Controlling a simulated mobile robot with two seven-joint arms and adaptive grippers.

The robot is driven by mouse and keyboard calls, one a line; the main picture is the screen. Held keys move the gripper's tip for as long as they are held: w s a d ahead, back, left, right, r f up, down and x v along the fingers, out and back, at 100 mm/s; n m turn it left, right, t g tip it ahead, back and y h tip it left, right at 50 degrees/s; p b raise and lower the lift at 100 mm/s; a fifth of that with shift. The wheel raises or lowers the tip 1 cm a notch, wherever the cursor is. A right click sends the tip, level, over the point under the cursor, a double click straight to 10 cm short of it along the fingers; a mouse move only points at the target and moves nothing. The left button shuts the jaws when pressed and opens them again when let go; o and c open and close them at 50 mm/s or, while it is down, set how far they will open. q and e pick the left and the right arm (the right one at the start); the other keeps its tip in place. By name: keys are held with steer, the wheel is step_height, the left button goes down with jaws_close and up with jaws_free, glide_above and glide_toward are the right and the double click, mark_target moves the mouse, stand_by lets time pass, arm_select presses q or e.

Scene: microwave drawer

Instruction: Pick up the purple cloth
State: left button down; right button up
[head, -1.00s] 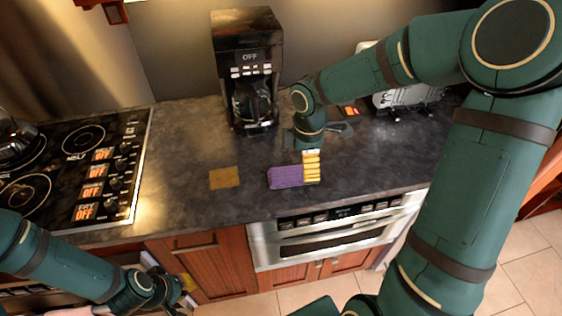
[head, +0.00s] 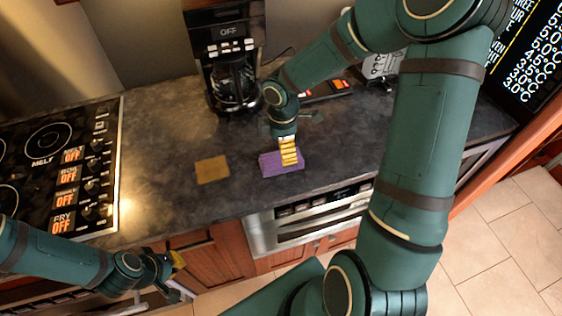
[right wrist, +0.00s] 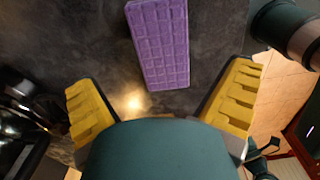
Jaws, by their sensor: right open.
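The purple cloth (head: 270,168) lies folded flat on the dark counter, near its front edge. In the right wrist view, the cloth (right wrist: 160,45) shows a grid-like texture and sits between the spread fingers, beyond their tips. My right gripper (head: 288,152) is above the cloth in the head view, with yellow finger pads pointing down. Its jaws (right wrist: 160,80) are open and empty. Part of the cloth is hidden behind the fingers in the head view. My left gripper (head: 172,272) is low at the left, in front of the cabinets; its jaw opening is unclear.
A tan cloth-like square (head: 212,169) lies left of the purple cloth. A coffee maker (head: 229,60) stands behind. A stove (head: 60,165) is at the left. The oven drawer (head: 305,222) is below the counter edge. Bare counter surrounds the cloth.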

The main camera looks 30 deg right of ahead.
mark_target(270, 164)
steer(key=shift+s+a+f+b, duration=0.15)
steer(key=shift+f+b, duration=0.4)
steer(key=shift+f, duration=2.15)
steer(key=shift+a, duration=0.1)
steer(key=shift+c, duration=0.3)
steer(key=c, duration=1)
